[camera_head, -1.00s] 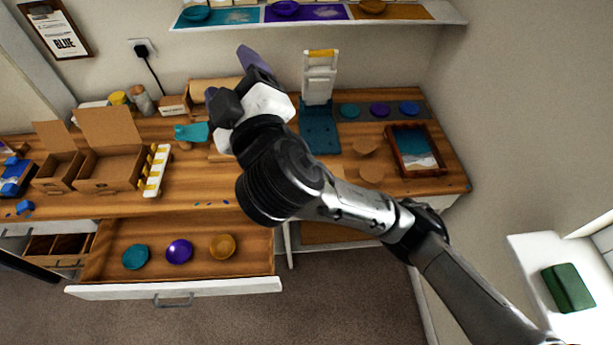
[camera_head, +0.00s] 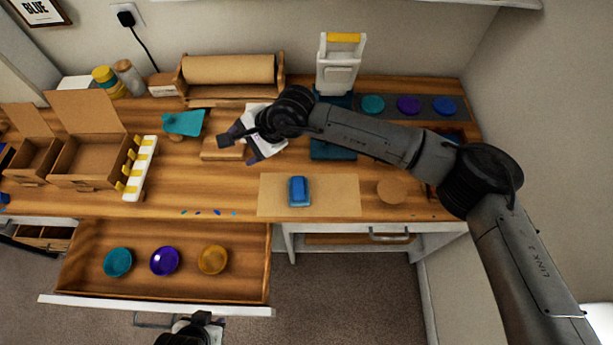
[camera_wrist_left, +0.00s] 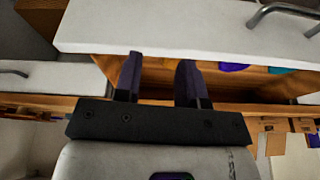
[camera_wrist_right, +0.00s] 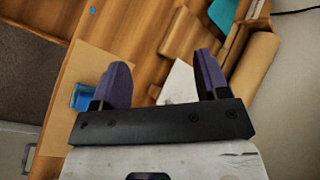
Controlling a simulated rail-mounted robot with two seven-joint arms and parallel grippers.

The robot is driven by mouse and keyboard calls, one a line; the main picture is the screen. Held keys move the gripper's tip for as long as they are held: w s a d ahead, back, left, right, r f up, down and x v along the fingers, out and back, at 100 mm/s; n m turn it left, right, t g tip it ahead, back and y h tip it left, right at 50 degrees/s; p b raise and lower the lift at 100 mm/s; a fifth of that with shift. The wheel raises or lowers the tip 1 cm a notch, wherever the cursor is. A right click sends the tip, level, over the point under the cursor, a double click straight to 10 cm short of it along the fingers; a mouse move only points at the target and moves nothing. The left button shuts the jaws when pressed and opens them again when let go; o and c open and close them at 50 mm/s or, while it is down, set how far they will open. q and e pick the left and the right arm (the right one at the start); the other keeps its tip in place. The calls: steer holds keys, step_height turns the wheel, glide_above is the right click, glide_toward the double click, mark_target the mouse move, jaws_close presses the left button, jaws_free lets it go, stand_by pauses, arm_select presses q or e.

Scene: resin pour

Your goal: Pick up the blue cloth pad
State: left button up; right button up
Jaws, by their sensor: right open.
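The blue cloth pad (camera_head: 299,191) lies on a brown paper sheet (camera_head: 335,193) near the desk's front edge. In the right wrist view the pad (camera_wrist_right: 84,97) shows at the left, partly behind one finger. My right gripper (camera_head: 240,138) is open and empty, above the desk to the upper left of the pad and apart from it. Its two purple fingers (camera_wrist_right: 164,68) stand wide apart. My left gripper (camera_wrist_left: 160,65) is open and empty, in front of the open drawer's white front. Only part of it shows at the bottom of the head view (camera_head: 192,332).
The open drawer (camera_head: 215,285) holds teal, purple (camera_head: 165,261) and amber bowls. Cardboard boxes (camera_head: 88,150) and a yellow-and-white rack (camera_head: 139,168) stand left. A paper roll (camera_head: 228,69) and a white-and-teal stand (camera_head: 338,65) are behind. A round cork disc (camera_head: 391,191) lies right of the paper.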

steer(key=d+f+n+h, duration=0.3)
steer(key=d+n+h, duration=0.1)
steer(key=d+h, duration=0.15)
steer(key=n+g+h, duration=0.2)
steer(key=n+h, duration=0.1)
steer(key=n, duration=0.2)
glide_above(298, 186)
step_height(298, 186, down, 2)
step_height(298, 186, down, 13)
steer(key=shift+f, duration=0.1)
steer(key=shift+c, duration=0.5)
steer(key=c, duration=0.9)
